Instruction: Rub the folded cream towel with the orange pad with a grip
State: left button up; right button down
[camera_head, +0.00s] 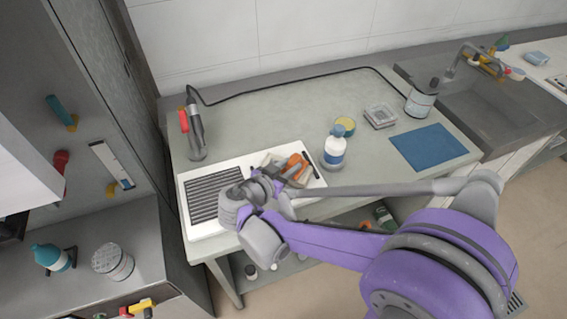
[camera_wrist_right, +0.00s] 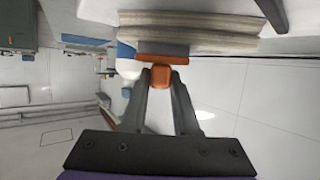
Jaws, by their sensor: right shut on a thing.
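The folded cream towel (camera_head: 268,159) lies on a white board (camera_head: 236,228), partly hidden by my right gripper and the orange pad. In the right wrist view the towel (camera_wrist_right: 205,22) shows as a layered stack. The orange pad with a grip (camera_head: 295,166) is at the towel. In the right wrist view its grip (camera_wrist_right: 160,76) sits between my fingertips, and its grey layer (camera_wrist_right: 163,50) is right against or very close to the towel; contact cannot be told. My right gripper (camera_wrist_right: 160,84) is shut on that grip. My left gripper is not in view.
A black ridged panel (camera_head: 213,194) is on the board's left. A grey tool with a red part (camera_head: 195,135) stands back left. A blue mat (camera_head: 422,147) lies right.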

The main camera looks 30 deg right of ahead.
jog(key=shift+s+d, duration=0.35)
jog(key=shift+s, duration=0.2)
jog(key=shift+s+d, duration=0.35)
jog(key=shift+s, duration=0.2)
jog(key=shift+f, duration=0.15)
jog(key=shift+w+a, duration=0.35)
jog(key=shift+w, duration=0.1)
jog(key=shift+w+a+r, duration=0.1)
jog(key=shift+w+a, duration=0.45)
jog(key=shift+w, duration=0.35)
jog(key=shift+w+a+r, duration=0.1)
jog(key=shift+w+a, duration=0.4)
jog(key=shift+w, duration=0.4)
jog(key=shift+w+a, duration=0.55)
jog(key=shift+w, duration=0.35)
jog(key=shift+w+a+f, duration=0.1)
jog(key=shift+w+a, duration=0.35)
jog(key=shift+w, duration=0.3)
jog(key=shift+w+a, duration=0.45)
jog(key=shift+w, duration=0.25)
pick_arm(q)
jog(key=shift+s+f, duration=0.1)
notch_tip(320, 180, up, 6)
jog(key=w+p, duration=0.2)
jog(key=p, duration=0.2)
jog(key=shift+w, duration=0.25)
pick_arm(e)
notch_tip(320, 180, up, 7)
